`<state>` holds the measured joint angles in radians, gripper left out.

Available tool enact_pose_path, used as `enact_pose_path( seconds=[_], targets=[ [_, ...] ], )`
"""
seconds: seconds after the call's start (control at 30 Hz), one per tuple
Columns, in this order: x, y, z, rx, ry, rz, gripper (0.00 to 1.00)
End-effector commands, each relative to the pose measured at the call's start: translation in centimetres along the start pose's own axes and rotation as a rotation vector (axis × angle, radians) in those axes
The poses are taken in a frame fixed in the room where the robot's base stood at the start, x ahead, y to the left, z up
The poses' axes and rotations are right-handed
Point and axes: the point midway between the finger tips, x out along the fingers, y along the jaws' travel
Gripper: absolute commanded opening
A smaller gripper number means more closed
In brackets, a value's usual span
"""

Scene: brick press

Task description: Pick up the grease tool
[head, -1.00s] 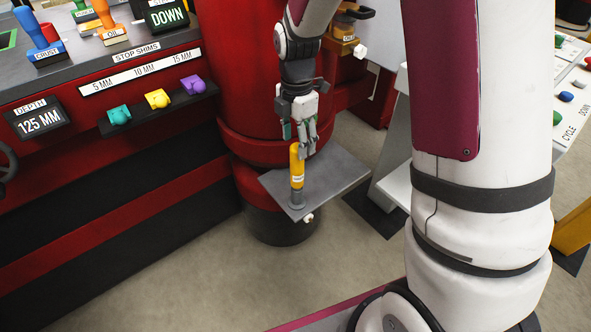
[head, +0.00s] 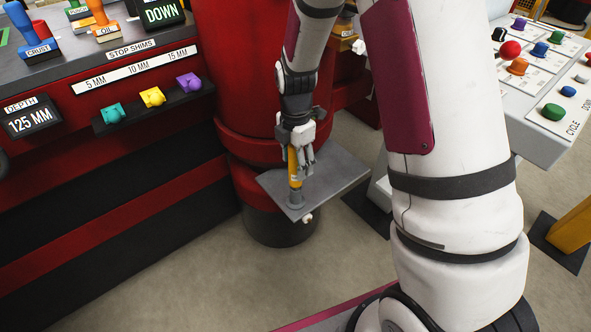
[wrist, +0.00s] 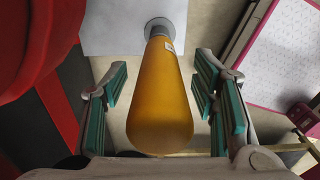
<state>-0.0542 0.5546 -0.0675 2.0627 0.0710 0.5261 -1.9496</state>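The grease tool (head: 293,178) is a yellow cylinder with a white label and a grey foot. It stands upright on a small grey shelf (head: 335,178) in front of the red column. In the wrist view the grease tool (wrist: 160,100) points its yellow end at the camera. My gripper (head: 299,160) is over the tool's upper part, pointing down. Gaps show between the pads and the tool on both sides.
A red cylindrical column (head: 240,70) stands right behind the shelf. A red bench to the left carries teal, yellow and purple stop shims (head: 152,97) and a depth display (head: 32,118). A control panel (head: 545,90) with coloured knobs stands at the right.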

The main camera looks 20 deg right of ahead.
Motion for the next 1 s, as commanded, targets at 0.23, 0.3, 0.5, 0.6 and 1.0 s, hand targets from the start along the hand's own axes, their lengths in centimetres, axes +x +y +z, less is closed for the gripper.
enact_pose_path(
  seconds=[0.23, 0.3, 0.5, 0.6, 1.0],
  targets=[
    [0.0, 0.0, 0.0, 0.0, 0.0, 0.0, 0.0],
    [-0.1, 0.0, 0.0, 0.0, 0.0, 0.001, 0.0],
    [-0.1, 0.1, 0.0, 0.0, 0.0, 0.001, 0.0],
    [-0.8, 0.1, 0.0, 0.0, -0.001, 0.003, 0.0],
    [-7.9, 0.1, 0.0, 0.0, -0.001, 0.004, 0.0]
  ],
)
